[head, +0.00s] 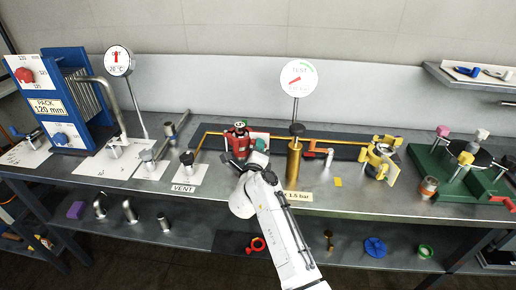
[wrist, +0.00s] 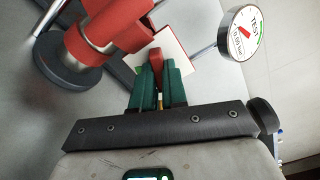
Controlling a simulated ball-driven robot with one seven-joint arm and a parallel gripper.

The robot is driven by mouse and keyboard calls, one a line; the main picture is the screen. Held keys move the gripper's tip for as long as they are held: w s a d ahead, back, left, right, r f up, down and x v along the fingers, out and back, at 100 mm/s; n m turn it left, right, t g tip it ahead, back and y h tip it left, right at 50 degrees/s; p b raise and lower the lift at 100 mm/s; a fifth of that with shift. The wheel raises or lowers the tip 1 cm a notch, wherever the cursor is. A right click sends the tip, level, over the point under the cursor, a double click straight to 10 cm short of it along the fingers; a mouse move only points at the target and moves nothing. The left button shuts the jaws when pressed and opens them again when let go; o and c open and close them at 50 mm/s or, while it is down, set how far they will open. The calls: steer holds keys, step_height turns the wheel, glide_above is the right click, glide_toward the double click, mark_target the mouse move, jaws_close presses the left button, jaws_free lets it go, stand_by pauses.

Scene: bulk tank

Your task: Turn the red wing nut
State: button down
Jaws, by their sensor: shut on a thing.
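The red wing nut (wrist: 155,55) shows in the wrist view as a rounded red piece between my two green fingertips. My gripper (wrist: 157,75) is shut on it. A red fitting with metal bands (wrist: 105,30) stands close beside it, in front of a white card. In the head view my gripper (head: 258,158) is at the red fitting (head: 239,138) on the bench, left of the brass cylinder. There the wing nut is hidden or too small to tell from the fitting and my gripper.
A brass cylinder (head: 293,162) stands right of my gripper. The TEST dial (head: 298,77) rises on a thin post behind it; it also shows in the wrist view (wrist: 241,33). A yellow clamp (head: 379,160) and a green stand (head: 440,165) are farther right. VENT valve (head: 187,160) is left.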

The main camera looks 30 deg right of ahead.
steer(key=shift+m, duration=0.3)
steer(key=m, duration=1.2)
steer(key=shift+f, duration=0.15)
steer(key=shift+m, duration=0.3)
stand_by(0.4)
steer(key=c, duration=1.2)
jaws_free()
steer(key=shift+o, duration=0.2)
steer(key=shift+a, duration=0.1)
steer(key=v, duration=1)
steer(key=shift+s+a, duration=0.2)
steer(key=shift+s, duration=0.1)
